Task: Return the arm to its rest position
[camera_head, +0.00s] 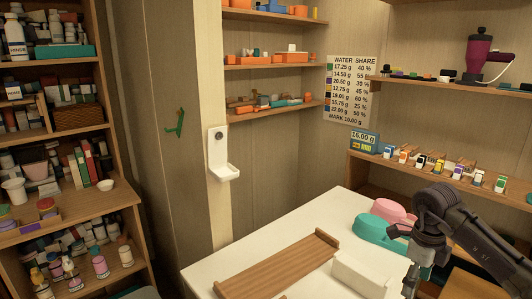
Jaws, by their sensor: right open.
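My right gripper (416,276) shows at the lower right, on a dark arm that comes in from the right edge. It hangs over the right part of the white table (225,272) with its fingers pointing down. The fingers are apart, and I see nothing between them. The fingertips are close to the bottom edge and small in the picture. My left gripper is not in the head view.
On the table are a wooden board (280,265), a white block (362,274), a teal container (378,232) and a pink one (390,210). A scale display (364,142) stands on a right shelf (450,182). Crowded shelves (75,215) fill the left.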

